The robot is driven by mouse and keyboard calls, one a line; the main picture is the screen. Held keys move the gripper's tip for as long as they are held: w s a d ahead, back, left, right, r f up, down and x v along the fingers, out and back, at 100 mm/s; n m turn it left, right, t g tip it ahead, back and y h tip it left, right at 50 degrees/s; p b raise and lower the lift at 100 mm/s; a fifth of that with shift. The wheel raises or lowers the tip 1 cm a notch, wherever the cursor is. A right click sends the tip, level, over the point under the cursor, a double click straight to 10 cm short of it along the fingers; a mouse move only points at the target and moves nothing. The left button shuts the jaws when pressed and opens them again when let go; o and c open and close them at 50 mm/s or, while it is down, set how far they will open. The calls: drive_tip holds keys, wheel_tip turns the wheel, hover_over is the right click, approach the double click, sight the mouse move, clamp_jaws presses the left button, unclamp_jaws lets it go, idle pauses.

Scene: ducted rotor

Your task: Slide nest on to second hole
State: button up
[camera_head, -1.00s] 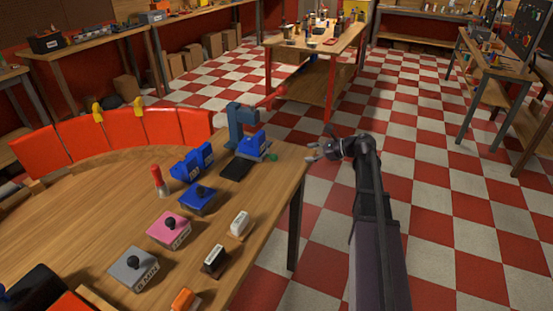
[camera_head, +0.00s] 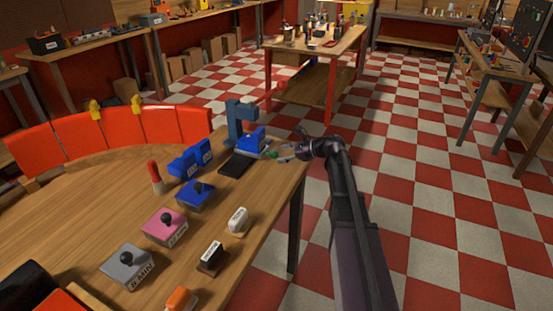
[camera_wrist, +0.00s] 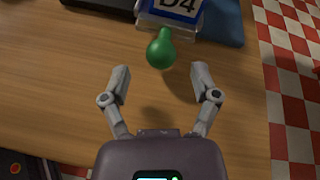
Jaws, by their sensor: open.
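The blue nest (camera_head: 250,140) sits at the base of a blue press (camera_head: 239,118) near the table's far right corner. In the wrist view the nest shows a white plate marked "D4" (camera_wrist: 178,6), cut off by the top edge. Its green knob (camera_wrist: 160,49) points toward my gripper; the knob also shows in the head view (camera_head: 271,155). My gripper (camera_wrist: 161,84) is open and empty. Its two fingertips are just short of the knob, one on each side of its line, not touching it. The holes are not visible.
A black pad (camera_head: 236,165) lies in front of the press. Blue blocks (camera_head: 190,160), a red-handled tool (camera_head: 155,177), and blue, pink (camera_head: 164,226) and grey knobbed boxes stand nearer on the wooden table.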

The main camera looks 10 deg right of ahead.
sight(276, 155)
drive_tip(key=shift+b+x, duration=0.4)
drive_tip(key=shift+x, duration=1.2)
